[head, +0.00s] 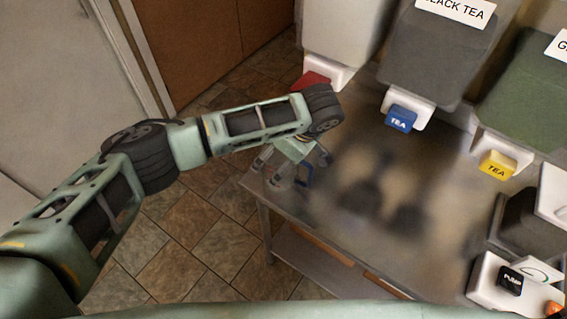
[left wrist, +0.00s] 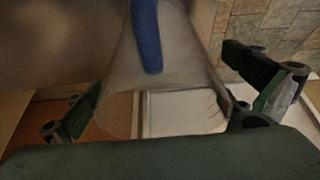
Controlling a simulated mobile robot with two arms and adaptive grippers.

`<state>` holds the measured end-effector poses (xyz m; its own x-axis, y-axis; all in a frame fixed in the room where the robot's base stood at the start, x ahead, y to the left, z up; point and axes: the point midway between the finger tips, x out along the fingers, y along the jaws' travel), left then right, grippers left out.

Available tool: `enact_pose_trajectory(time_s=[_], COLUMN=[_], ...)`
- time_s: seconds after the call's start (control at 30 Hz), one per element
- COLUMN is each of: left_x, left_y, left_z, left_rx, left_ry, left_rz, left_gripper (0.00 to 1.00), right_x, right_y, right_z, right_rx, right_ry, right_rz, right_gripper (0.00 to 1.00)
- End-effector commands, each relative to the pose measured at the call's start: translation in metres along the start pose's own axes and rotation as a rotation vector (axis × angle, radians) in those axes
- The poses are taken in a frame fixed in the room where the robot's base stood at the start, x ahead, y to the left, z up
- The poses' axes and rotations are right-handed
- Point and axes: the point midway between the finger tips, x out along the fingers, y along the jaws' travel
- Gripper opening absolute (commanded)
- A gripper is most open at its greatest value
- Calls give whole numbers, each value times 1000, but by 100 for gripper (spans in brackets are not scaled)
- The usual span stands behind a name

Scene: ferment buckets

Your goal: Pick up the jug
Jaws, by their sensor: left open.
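The jug (left wrist: 175,90) is clear and see-through with a blue handle (left wrist: 147,35). In the left wrist view it stands in the middle, between the two dark green fingers of my left gripper (left wrist: 165,105). The fingers are spread wide with room on both sides of the jug. In the head view my left gripper (head: 288,172) is over the left edge of the metal table, and a small blue part of the jug's handle (head: 305,181) shows beside it. My wrist hides most of the jug there. My right gripper is not in view.
The metal table (head: 375,235) has a mostly clear top. Dispensers with red (head: 312,80), blue (head: 401,119) and yellow (head: 497,164) taps stand along its back. Tiled floor (head: 195,240) lies left of the table.

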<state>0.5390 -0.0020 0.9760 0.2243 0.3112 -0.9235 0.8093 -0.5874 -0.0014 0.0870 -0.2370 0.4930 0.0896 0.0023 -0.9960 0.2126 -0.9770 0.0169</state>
Motion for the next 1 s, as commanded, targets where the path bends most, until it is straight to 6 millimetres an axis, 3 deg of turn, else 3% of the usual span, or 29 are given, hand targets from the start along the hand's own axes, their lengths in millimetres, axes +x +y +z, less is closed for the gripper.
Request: enact_pose_trajectory(time_s=[0.13,0.4,0.9,1.0], left_x=[16,19,19,19], left_y=[0,0,0,0], left_z=[-1,0,0,0], left_rx=[-1,0,1,1], left_ry=[1,0,0,0], left_rz=[-1,2,1,0], left_gripper=[100,100,57,56], right_x=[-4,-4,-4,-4], right_y=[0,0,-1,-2], right_z=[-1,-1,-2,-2], right_rx=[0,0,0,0], right_ry=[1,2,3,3], right_rz=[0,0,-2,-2], right_gripper=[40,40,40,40])
